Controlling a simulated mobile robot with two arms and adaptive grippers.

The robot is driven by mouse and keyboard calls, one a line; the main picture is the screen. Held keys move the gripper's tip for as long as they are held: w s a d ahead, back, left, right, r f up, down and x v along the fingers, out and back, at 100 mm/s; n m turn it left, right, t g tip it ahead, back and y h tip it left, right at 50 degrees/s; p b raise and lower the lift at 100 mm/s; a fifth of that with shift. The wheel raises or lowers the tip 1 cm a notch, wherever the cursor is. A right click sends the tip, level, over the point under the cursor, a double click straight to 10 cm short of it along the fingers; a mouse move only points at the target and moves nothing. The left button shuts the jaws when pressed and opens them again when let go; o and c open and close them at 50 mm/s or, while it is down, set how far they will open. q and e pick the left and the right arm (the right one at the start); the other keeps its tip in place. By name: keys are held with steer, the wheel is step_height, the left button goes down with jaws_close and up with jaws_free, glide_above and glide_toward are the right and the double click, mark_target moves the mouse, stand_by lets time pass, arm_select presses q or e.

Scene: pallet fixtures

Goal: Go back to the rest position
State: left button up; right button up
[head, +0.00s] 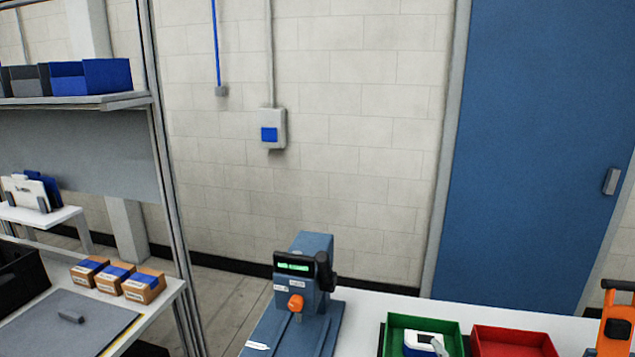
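Neither of my grippers shows in the head view. A blue bench device (307,290) with a small green display and an orange knob stands at the bottom middle, on or at the edge of a white table (375,305). A green bin (395,328) on the table holds a white and blue item (420,342). A red bin (510,338) stands to its right. The bins are cut off by the bottom edge of the picture.
An orange and black object (617,318) stands at the right edge, cut off. At left, a workbench (150,315) carries small cartons (118,279), a grey mat (65,325) and a black bin (20,277). A shelf post (168,180) rises beside it. Floor (230,305) shows between bench and device.

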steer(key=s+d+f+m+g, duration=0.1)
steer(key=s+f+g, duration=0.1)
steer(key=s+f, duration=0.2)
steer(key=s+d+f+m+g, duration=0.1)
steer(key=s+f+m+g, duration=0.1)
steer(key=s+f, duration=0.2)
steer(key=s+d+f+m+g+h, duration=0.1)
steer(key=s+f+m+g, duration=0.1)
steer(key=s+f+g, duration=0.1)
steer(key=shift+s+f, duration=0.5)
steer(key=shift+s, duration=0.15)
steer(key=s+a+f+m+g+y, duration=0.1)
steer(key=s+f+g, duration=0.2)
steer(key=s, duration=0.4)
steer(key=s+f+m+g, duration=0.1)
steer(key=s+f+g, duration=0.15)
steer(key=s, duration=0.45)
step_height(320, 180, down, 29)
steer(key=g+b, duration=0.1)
steer(key=b, duration=0.4)
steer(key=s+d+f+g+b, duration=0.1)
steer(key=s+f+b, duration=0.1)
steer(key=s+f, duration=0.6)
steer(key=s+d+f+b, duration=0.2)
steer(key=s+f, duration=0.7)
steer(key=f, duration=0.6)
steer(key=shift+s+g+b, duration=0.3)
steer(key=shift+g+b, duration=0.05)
steer(key=shift+b, duration=0.2)
